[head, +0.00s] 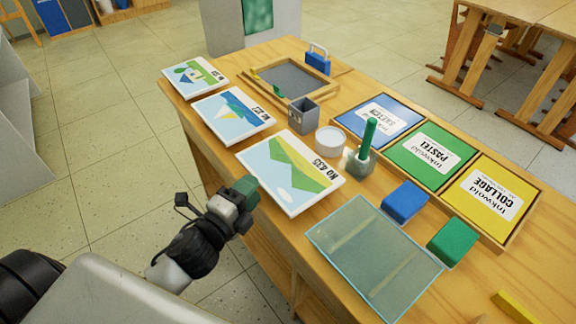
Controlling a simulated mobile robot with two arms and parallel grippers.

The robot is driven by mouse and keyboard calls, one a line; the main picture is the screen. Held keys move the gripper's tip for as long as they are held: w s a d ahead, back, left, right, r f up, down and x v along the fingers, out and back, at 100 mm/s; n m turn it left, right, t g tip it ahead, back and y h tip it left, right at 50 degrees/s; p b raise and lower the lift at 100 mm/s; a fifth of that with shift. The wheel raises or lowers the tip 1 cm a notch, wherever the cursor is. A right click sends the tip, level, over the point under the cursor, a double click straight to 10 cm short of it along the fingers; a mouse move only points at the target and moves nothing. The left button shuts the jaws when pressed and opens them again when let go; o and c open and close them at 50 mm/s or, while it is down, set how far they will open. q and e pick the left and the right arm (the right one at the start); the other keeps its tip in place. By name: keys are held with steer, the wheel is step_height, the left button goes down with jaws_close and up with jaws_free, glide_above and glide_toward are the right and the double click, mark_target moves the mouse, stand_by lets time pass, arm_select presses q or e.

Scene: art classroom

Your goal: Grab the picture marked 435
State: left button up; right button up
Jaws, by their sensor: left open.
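The picture marked NO 435 (285,178) lies flat on the wooden table, with a green and yellow hill on pale blue. It is the nearest of three pictures along the table's left side. The one marked NO 427 (228,120) lies behind it, and a smaller picture (193,78) is at the far left corner; its number is too small to read surely. My left gripper (246,192) is open, just left of the 435 picture's near left edge. It seems empty. Whether it touches the picture cannot be told. My right gripper is not in view.
A grey cup (303,117), white round tub (331,140) and green-handled tool (364,145) stand behind the 435 picture. A glass plate (374,258), blue block (404,202) and green block (452,242) are to its right.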

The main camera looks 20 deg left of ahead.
mark_target(288, 168)
arm_select(q)
steer(key=w, duration=0.3)
steer(key=shift+w+d, duration=0.35)
steer(key=shift+w, duration=0.05)
jaws_close()
steer(key=shift+r, duration=0.15)
